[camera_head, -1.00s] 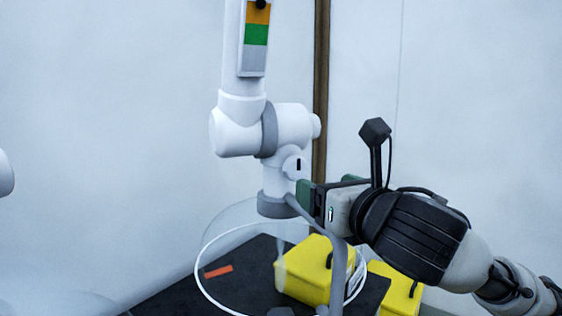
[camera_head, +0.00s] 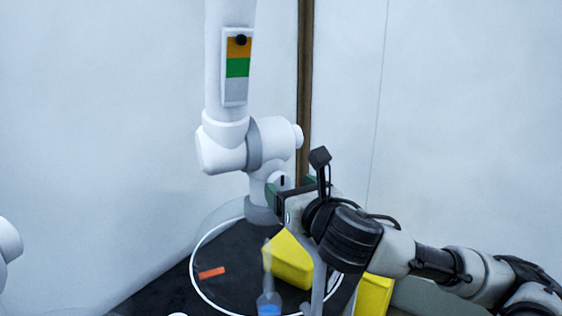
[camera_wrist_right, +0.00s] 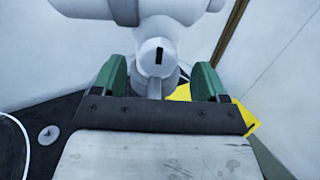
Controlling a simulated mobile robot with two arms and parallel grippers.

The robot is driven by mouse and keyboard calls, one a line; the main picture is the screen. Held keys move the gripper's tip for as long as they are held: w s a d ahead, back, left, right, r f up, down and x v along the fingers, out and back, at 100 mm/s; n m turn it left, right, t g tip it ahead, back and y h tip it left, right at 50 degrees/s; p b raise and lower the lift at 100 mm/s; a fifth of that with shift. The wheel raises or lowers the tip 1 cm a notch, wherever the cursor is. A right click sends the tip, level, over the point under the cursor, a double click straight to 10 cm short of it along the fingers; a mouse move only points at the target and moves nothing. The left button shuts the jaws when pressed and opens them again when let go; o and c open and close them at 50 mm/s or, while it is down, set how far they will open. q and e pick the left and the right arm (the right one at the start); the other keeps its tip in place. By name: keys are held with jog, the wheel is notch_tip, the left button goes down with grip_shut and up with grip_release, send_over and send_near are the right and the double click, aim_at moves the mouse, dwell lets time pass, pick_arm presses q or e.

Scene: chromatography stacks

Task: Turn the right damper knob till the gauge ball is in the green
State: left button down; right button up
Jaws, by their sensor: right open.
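The right damper knob (camera_head: 282,181) is a small white round knob with a dark upright mark, on the joint of the white extraction arm (camera_head: 221,146). In the right wrist view the knob (camera_wrist_right: 158,56) lies ahead, between the two green fingers. The gauge (camera_head: 237,68) on the arm's tube has orange, green and grey bands. Its black ball (camera_head: 241,40) sits at the top of the orange, above the green. My right gripper (camera_head: 284,190) is open at the knob, with no visible grip on it; the gripper partly hides the joint. My left gripper is not in view.
A clear hood with a white rim (camera_head: 194,262) hangs below the arm, over a dark bench. Yellow boxes (camera_head: 289,262), an orange strip (camera_head: 211,273) and a vessel with blue liquid (camera_head: 268,308) are below. Another white rounded part (camera_head: 8,240) is at the left edge.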

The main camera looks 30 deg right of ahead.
aim_at(283, 183)
jog(key=w, duration=0.4)
jog(key=shift+w+d+f+p, duration=0.15)
jog(key=shift+w+d+p, duration=0.1)
jog(key=shift+w+p, duration=0.1)
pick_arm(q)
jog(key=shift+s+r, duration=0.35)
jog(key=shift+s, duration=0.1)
pick_arm(e)
jog(key=shift+s, duration=0.1)
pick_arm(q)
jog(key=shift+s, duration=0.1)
pick_arm(e)
jog(key=shift+c, duration=0.4)
jog(key=c, duration=0.8)
jog(key=shift+m+p, duration=0.5)
jog(key=shift+m, duration=0.7)
jog(key=shift+d+m, duration=0.1)
jog(key=shift+m, duration=1.1)
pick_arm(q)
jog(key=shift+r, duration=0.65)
pick_arm(e)
jog(key=o, duration=0.9)
